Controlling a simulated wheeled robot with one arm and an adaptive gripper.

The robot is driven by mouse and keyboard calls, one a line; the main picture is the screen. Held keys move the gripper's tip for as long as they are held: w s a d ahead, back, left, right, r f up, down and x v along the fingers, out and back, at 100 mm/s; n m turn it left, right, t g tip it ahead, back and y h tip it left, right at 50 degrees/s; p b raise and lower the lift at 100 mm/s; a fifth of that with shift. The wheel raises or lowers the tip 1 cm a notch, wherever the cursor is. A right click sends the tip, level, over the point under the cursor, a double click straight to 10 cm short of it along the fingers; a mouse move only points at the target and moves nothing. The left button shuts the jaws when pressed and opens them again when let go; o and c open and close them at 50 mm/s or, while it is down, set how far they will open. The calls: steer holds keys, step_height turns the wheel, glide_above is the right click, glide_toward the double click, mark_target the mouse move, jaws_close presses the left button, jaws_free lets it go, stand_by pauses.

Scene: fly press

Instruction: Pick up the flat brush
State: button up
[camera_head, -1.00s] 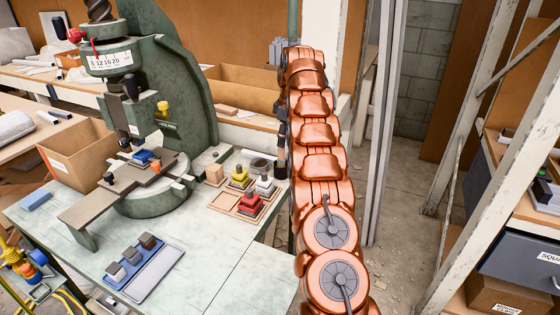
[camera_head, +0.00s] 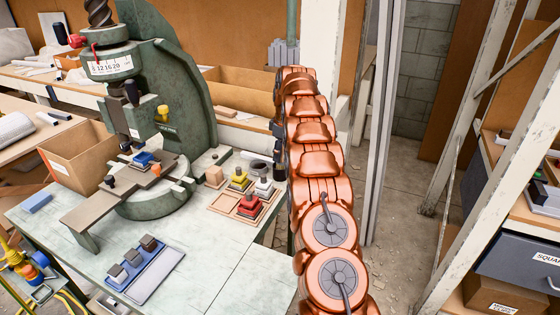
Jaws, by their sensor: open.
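I cannot make out a flat brush for certain in the head view. My copper arm rises right of the workbench and bends over at its top. A dark part at the arm's left edge, by the bench's back right corner, looks like my gripper (camera_head: 280,160). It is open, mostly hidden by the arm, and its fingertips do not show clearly. It is close to a dark round item (camera_head: 261,165) on the bench.
The green fly press (camera_head: 185,90) stands on the workbench (camera_head: 215,255). A wooden tray (camera_head: 222,204) holds red, yellow and white-topped blocks. A blue tray (camera_head: 160,275) with grey blocks lies in front. The bench's front right is clear. A shelf rack (camera_head: 470,150) stands right.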

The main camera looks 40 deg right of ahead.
steer(key=shift+w+a+f, duration=0.1)
steer(key=shift+w+f, duration=0.05)
steer(key=shift+f, duration=1.1)
steer(key=shift+c, duration=0.4)
jaws_close()
